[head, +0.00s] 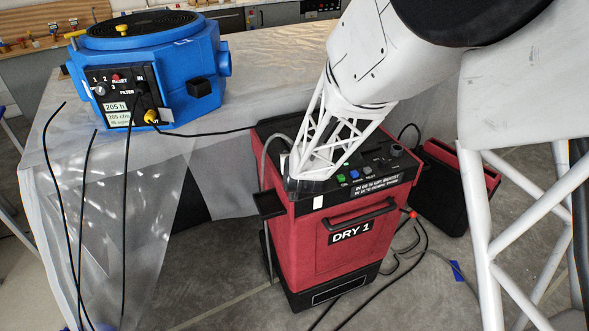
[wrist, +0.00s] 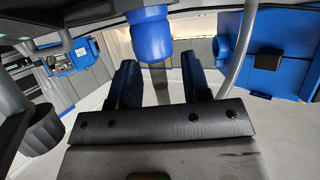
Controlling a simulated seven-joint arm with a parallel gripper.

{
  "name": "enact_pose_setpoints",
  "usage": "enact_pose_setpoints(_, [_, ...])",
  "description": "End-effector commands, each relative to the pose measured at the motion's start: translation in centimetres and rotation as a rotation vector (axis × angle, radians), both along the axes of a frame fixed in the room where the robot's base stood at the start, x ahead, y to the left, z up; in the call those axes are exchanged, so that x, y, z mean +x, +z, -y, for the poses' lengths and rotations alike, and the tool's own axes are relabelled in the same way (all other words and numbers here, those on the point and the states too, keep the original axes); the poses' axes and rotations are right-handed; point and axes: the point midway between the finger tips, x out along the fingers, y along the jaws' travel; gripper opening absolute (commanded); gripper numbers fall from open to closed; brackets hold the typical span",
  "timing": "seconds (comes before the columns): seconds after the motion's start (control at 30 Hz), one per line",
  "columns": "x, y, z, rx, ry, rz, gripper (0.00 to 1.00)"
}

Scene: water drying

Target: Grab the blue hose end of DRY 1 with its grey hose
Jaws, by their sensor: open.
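The red DRY 1 machine (head: 297,238) stands on the floor in the head view, with my arm's white lattice over its top. A grey hose (head: 267,150) curves up at its left side. In the wrist view, the blue hose end (wrist: 150,38) shows at the top middle, just beyond the fingertips. A grey strip below it, seen between the fingers, may be its hose. My gripper (wrist: 158,64) is open, with a finger on either side and nothing clasped. The gripper and blue end are hidden in the head view.
A blue round-topped machine (head: 150,70) stands on a sheet-covered table left of DRY 1. Another red unit (head: 440,190) sits at the right. Black cables lie on the floor. A grey curved tube (wrist: 241,50) passes close to the right finger.

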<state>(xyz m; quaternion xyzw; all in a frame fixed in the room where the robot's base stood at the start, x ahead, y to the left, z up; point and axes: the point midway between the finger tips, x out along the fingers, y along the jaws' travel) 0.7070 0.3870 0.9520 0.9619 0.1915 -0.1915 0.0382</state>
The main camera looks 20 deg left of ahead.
Motion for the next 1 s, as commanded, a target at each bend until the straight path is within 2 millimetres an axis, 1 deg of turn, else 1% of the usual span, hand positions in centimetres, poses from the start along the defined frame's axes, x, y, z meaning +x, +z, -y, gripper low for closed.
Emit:
enact_pose_setpoints(0.5, [0.01, 0.01, 0.01, 0.0, 0.0, 0.0, 0.43])
enact_pose_setpoints(0.53, [0.01, 0.01, 0.01, 0.0, 0.0, 0.0, 0.42])
enact_pose_setpoints(0.57, [0.01, 0.01, 0.01, 0.0, 0.0, 0.0, 0.37])
enact_pose_setpoints(0.8, [-0.01, -0.03, 0.01, 0.0, 0.0, 0.0, 0.01])
enact_pose_setpoints(1.0, [-0.04, -0.1, 0.03, -0.001, 0.0, -0.002, 0.0])
